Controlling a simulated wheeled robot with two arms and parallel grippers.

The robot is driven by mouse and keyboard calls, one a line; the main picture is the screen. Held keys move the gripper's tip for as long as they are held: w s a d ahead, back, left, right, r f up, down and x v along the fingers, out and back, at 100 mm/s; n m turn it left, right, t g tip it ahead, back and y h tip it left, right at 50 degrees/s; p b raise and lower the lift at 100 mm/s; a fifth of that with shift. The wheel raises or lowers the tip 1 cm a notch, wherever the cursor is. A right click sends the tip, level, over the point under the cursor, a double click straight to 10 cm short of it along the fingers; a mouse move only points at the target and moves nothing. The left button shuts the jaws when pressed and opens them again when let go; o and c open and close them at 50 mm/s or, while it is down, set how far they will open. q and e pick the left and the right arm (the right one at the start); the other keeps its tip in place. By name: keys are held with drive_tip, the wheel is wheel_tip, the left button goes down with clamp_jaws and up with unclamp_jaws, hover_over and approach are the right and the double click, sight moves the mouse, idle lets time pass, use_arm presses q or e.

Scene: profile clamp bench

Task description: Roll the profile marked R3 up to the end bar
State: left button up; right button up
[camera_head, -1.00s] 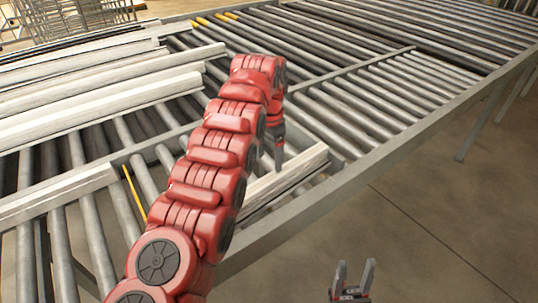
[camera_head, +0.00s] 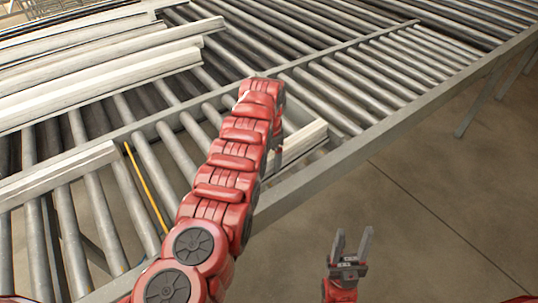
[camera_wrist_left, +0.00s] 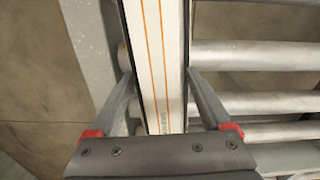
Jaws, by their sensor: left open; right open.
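A pale profile (camera_head: 303,141) lies on the rollers by the table's near edge, partly hidden behind my left arm. In the left wrist view the white profile (camera_wrist_left: 155,45) has orange lines along it and small greenish print too blurred to read. My left gripper (camera_wrist_left: 159,76) is open, with one finger on each side of this profile; whether they touch it I cannot tell. In the head view my left gripper (camera_head: 278,150) is mostly hidden by the arm. My right gripper (camera_head: 350,250) is open and empty, clear of the table above the floor. I cannot tell which part is the end bar.
Several long white profiles (camera_head: 100,75) lie at the left on the roller table. Another pale profile (camera_head: 60,173) lies nearer, at the left. A yellow strip (camera_head: 147,190) lies among the rollers. A metal side rail (camera_head: 330,160) runs along the near edge. The rollers at the right (camera_head: 400,65) are bare.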

use_arm(q)
clamp_jaws()
idle(0.3)
idle(0.7)
idle(0.4)
drive_tip(key=shift+s+r+p, duration=0.1)
drive_tip(key=shift+s+p, duration=0.05)
drive_tip(key=shift+p, duration=0.6)
drive_tip(key=shift+s+a+p, duration=0.35)
drive_tip(key=shift+a+p, duration=0.2)
drive_tip(key=shift+p, duration=0.85)
drive_tip(key=shift+s+a+p, duration=0.2)
drive_tip(key=shift+a+p, duration=0.3)
drive_tip(key=shift+p, duration=0.2)
drive_tip(key=shift+s+a+p, duration=0.35)
drive_tip(key=shift+a+p, duration=0.05)
drive_tip(key=shift+w+b, duration=0.1)
drive_tip(key=shift+b, duration=0.25)
